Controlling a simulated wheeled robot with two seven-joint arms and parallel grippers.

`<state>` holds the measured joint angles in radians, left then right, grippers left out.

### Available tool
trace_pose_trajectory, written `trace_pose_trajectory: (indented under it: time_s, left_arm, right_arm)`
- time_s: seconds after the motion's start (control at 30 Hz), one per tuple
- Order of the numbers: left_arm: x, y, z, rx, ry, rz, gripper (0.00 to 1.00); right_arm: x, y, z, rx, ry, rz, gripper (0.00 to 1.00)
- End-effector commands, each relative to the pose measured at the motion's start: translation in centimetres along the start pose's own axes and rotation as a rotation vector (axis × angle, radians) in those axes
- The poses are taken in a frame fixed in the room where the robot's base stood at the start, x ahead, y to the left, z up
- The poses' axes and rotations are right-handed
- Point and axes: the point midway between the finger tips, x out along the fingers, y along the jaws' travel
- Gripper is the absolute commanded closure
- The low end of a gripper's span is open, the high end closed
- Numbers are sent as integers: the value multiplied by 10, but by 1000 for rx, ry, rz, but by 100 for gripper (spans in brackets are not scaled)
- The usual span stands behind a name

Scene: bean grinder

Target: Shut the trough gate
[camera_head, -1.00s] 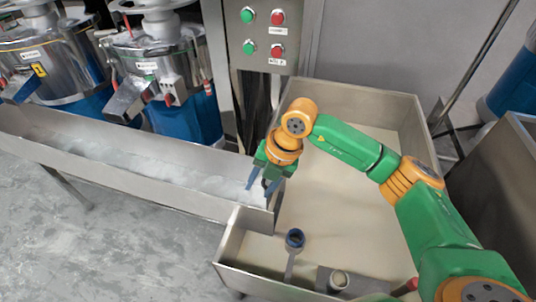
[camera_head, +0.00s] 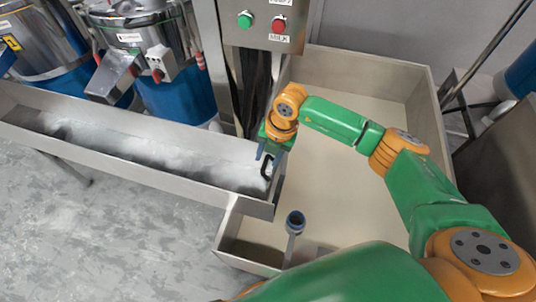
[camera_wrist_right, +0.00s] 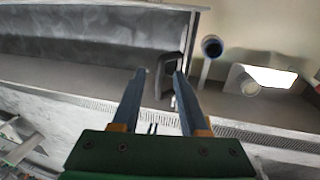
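The long steel trough (camera_head: 140,157) runs from the left to the big bin and holds whitish material. At its right end is a dark loop handle (camera_head: 266,168), which appears to belong to the gate. The gate plate itself is hard to make out. My right gripper (camera_head: 268,155) is at this end, pointing down. In the right wrist view, the handle (camera_wrist_right: 160,80) shows between and behind the two fingertips of the gripper (camera_wrist_right: 160,72). The fingers are apart, and I cannot tell whether either touches the handle. My left gripper is out of view.
The large steel bin (camera_head: 345,70) lies to the right of the trough end. A blue-topped post (camera_head: 295,222) stands in its front section. A button panel (camera_head: 262,22) hangs above. Machines with blue bases (camera_head: 178,95) stand behind the trough.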

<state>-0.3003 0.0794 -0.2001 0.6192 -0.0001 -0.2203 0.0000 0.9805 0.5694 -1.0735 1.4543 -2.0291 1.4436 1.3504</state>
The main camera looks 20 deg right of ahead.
Motion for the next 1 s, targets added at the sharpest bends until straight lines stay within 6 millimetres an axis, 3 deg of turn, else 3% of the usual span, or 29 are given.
trace_pose_trajectory:
  time_s: [0.03,0.13,0.17,1.0]
  left_arm:
    - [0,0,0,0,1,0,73]
    - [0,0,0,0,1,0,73]
    - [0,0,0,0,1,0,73]
    - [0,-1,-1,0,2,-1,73]
  right_arm:
    - [0,0,0,0,0,0,71]
    - [0,0,0,0,0,0,98]
    - [0,0,0,0,0,0,100]
    - [-1,0,0,0,-1,1,100]
